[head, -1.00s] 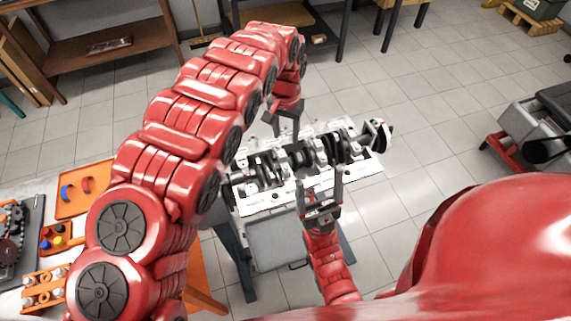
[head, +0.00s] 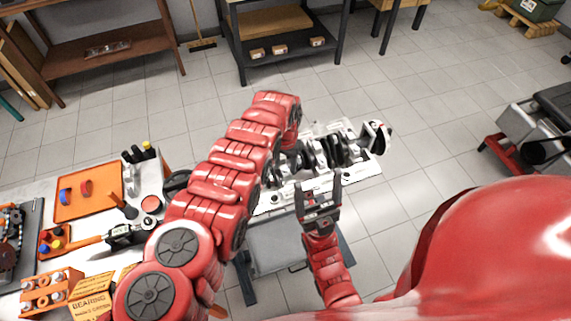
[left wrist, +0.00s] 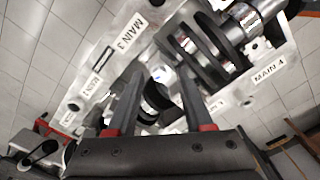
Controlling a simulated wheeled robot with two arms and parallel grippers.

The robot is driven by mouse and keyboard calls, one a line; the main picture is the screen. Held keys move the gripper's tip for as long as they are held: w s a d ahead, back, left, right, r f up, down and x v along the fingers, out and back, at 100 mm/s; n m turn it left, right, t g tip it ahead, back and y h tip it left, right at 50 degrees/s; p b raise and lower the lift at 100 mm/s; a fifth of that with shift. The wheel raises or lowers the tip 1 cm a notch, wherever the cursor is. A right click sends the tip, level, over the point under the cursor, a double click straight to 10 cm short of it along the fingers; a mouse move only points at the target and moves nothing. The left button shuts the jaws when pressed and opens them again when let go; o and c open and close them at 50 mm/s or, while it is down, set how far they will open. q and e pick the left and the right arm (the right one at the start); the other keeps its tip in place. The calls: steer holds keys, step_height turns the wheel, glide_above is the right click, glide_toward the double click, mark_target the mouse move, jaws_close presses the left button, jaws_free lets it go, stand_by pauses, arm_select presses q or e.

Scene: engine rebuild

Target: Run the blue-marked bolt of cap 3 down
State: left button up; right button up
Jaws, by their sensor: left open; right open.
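The engine block (head: 345,178) lies on its stand with the crankshaft (head: 335,150) along it. My left gripper is hidden behind my own arm in the head view. In the left wrist view my left gripper (left wrist: 158,82) is open over the block, with crankshaft parts and a pale part between and beyond its fingers. The label MAIN 3 (left wrist: 127,35) lies above left of the fingers, and the label MAIN 4 (left wrist: 268,70) lies to the right. I cannot make out cap 3's blue-marked bolt. My right gripper (head: 320,195) is open and empty at the block's near edge.
The floor behind the block is clear.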

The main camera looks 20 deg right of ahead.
arm_select(q)
steer(key=shift+f, duration=0.15)
jaws_close()
stand_by(0.4)
